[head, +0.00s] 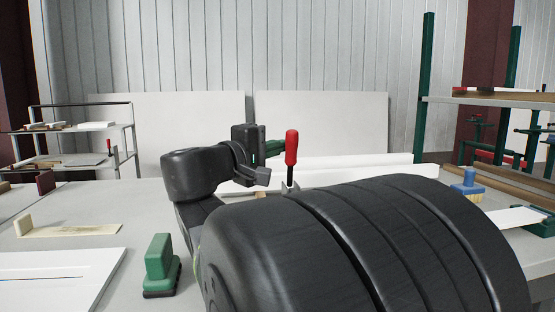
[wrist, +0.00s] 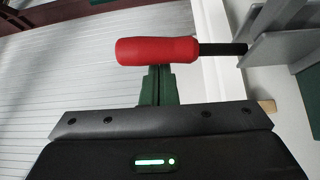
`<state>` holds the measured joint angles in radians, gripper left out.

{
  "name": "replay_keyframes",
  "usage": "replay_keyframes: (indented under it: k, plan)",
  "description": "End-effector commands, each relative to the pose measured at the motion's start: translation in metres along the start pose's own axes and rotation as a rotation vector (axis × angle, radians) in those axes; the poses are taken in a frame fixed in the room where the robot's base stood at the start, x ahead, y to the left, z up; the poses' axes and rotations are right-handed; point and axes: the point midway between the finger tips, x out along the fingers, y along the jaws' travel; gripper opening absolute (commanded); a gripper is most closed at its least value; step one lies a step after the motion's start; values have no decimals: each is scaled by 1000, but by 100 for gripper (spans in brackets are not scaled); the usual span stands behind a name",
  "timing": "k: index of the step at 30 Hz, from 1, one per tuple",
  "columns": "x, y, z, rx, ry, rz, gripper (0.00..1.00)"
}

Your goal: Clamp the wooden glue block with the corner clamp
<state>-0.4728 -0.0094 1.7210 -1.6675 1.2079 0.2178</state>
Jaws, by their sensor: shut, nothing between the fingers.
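The corner clamp's red handle (head: 291,147) stands upright behind my arm in the head view; most of the clamp below it is hidden. In the wrist view the red handle (wrist: 157,50) lies across the top, with a dark rod leading to grey metal plates (wrist: 275,48). My gripper (head: 279,147) is beside the handle. Its green fingers (wrist: 158,70) are shut and empty, with their tips at the handle's edge; whether they touch it I cannot tell. A small tan wooden piece (wrist: 267,105) peeks out at the right of the wrist view, possibly the glue block, mostly hidden.
A green block-shaped tool (head: 159,262) stands on the grey table at the left front, near a white board (head: 55,280). A wooden piece (head: 70,230) lies farther left. A blue-handled brush (head: 468,185) is at the right. White boards (head: 350,168) lie behind the handle.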

Motion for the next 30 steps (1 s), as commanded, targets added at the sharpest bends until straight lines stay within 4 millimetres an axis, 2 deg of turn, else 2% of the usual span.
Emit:
replay_keyframes:
  k: [23, 30]
  plan:
    - [-3, 0, 4, -2, 1, -2, 0]
    - [-19, 1, 3, -2, 5, -3, 0]
